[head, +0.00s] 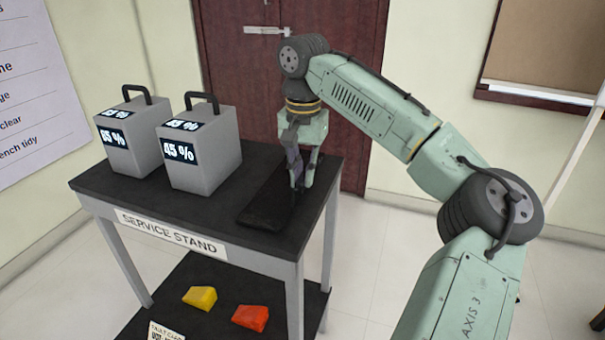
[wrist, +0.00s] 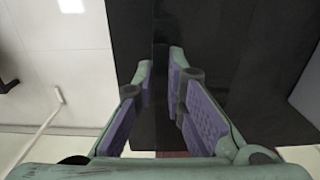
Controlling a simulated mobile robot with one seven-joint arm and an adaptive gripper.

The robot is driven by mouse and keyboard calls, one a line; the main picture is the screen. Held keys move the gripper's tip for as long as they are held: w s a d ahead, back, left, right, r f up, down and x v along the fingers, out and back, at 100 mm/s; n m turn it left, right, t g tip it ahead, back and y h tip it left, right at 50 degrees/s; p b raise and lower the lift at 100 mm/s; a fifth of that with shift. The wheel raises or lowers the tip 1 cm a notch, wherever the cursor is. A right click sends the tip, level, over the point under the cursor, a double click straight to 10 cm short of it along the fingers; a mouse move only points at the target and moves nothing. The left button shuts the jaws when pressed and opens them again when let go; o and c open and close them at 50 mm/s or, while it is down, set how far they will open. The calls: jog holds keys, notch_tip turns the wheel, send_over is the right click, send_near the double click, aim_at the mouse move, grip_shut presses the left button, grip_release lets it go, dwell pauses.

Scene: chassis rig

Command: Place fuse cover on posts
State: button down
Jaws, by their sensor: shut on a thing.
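A flat black slab, which I take to be the fuse cover (head: 262,210), lies at the right end of the service stand's dark top. My gripper (head: 299,182) points down over the slab's far part, with its fingers close together. In the wrist view, my gripper (wrist: 161,85) has its purple-padded fingers on either side of a thin dark upright part, seemingly a rib of the cover. Dark on dark makes the cover's edges hard to tell there. I cannot make out any posts in either view.
Two grey boxes with handles, marked 65 % (head: 128,140) and 45 % (head: 200,150), stand left of the slab on the service stand (head: 120,200). A yellow block (head: 200,297) and a red block (head: 250,317) lie on the lower shelf. A dark red door (head: 340,40) is behind.

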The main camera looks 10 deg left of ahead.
jog(key=shift+f, duration=0.15)
jog(key=shift+f, duration=0.1)
jog(key=c, duration=1.7)
grip_release()
jog(key=shift+o, duration=0.2)
